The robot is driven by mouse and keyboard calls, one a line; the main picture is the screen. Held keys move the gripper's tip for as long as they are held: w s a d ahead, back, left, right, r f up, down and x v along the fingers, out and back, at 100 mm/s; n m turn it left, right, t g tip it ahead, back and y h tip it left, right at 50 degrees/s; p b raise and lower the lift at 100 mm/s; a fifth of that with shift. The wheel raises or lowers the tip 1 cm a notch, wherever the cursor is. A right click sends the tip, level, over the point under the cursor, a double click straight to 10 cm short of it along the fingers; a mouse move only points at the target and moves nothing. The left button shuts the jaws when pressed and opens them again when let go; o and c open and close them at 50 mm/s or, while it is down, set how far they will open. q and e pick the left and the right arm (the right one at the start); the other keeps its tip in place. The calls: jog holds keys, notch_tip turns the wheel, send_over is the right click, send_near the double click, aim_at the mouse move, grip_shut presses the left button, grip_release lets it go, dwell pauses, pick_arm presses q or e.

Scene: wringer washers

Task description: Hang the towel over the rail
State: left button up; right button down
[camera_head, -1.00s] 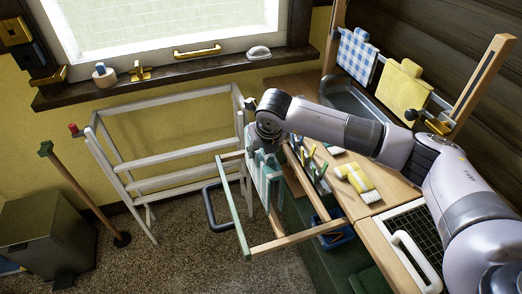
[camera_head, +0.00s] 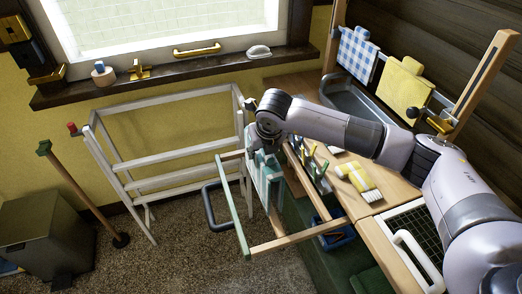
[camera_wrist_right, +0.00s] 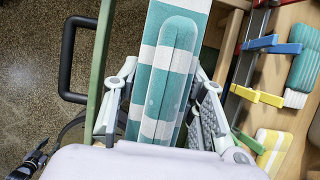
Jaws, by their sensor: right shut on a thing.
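My right gripper (camera_head: 266,146) points down over the near end of the bench and is shut on a teal-and-white striped towel (camera_head: 262,172). In the right wrist view the towel (camera_wrist_right: 178,65) runs between the two fingers of the gripper (camera_wrist_right: 163,100), with a folded upper layer showing. The towel hangs at a frame with a green rail (camera_head: 234,207) and wooden bars (camera_head: 298,237). The green rail (camera_wrist_right: 101,60) passes just left of the towel in the wrist view. Whether the towel touches a bar is hard to tell. My left gripper is not in view.
A white drying rack (camera_head: 165,181) stands left of the frame, by the yellow wall. A dark handle (camera_head: 211,207) sticks out between them. The bench (camera_head: 345,205) holds coloured pegs and a yellow striped cloth (camera_head: 358,181). A blue checked cloth (camera_head: 357,54) and a yellow cloth (camera_head: 402,87) hang behind.

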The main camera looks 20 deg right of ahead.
jog(key=shift+w+f+b, duration=0.1)
jog(key=shift+f+b, duration=1)
jog(key=shift+f+b, duration=2.65)
jog(key=shift+f, duration=0.1)
jog(key=shift+f+b, duration=0.35)
jog(key=shift+f, duration=0.05)
jog(key=shift+f+b, duration=0.3)
